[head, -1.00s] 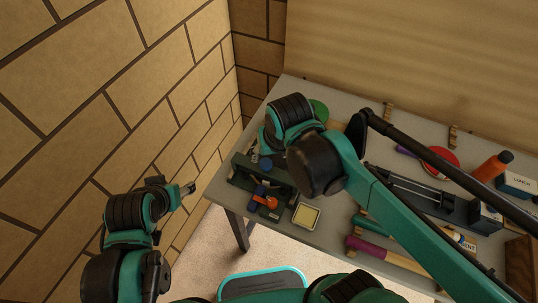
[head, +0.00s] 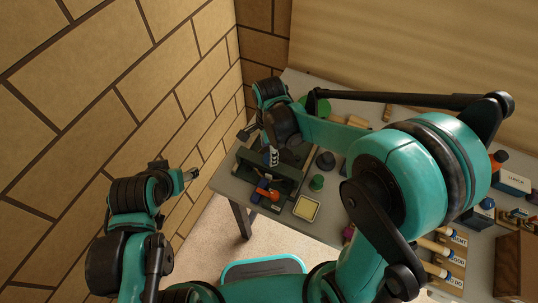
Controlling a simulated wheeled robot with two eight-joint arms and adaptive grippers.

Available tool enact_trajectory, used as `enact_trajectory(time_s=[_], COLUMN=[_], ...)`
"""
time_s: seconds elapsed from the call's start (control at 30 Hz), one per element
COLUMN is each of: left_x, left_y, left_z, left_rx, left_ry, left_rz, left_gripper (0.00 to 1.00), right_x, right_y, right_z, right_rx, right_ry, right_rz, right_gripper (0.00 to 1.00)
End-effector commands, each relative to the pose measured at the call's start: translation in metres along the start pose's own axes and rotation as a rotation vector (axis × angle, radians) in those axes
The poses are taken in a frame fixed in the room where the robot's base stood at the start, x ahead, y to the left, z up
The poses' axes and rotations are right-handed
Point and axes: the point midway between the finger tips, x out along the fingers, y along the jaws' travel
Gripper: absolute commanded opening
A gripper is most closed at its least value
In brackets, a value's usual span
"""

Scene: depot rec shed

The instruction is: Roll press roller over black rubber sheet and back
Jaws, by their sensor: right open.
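I cannot make out the press roller or the black rubber sheet; my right arm covers the middle of the bench. My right gripper (head: 271,158) points down over the dark green tote (head: 286,185) at the bench's left end. It is open, with nothing seen between its fingers. Its fingertips are small and partly merge with the tote behind. My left gripper (head: 190,174) is off the bench's left side, in front of the brick wall, and its jaw state is unclear.
The tote holds blue and orange handled items. A yellow-rimmed square pad (head: 306,208), a green cylinder (head: 317,183) and a dark round item (head: 325,160) are close by. Wooden-handled tools (head: 436,247) and a white-blue box (head: 512,180) are at right. The brick wall (head: 190,80) limits the left.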

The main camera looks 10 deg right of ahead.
Motion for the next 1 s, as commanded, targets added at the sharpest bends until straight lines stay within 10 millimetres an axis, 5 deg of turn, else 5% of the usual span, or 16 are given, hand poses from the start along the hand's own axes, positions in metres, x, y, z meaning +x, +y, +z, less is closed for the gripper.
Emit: enact_trajectory(time_s=[0.2,0.5,0.57,0.73,1.0], left_x=[0.005,0.005,0.005,0.005,0.006], left_y=[0.000,0.000,0.000,0.000,0.000], left_z=[0.004,0.004,0.004,0.004,0.004], left_rx=[0.000,0.000,0.000,0.000,0.000], left_ry=[0.000,0.000,0.000,0.000,0.000], left_rz=[0.000,0.000,0.000,0.000,0.000], left_gripper=[0.59,0.59,0.59,0.59,0.59], right_x=[0.025,0.028,0.028,0.028,0.028], right_y=[0.000,0.000,0.000,0.000,-0.005], right_z=[0.000,0.000,0.000,0.000,-0.005], right_rx=[-0.001,-0.002,-0.002,-0.002,-0.001], right_ry=[0.000,0.000,0.000,0.000,0.000], right_rz=[-0.001,-0.001,-0.001,-0.001,-0.001], right_gripper=[0.56,0.56,0.46,0.01,0.00])
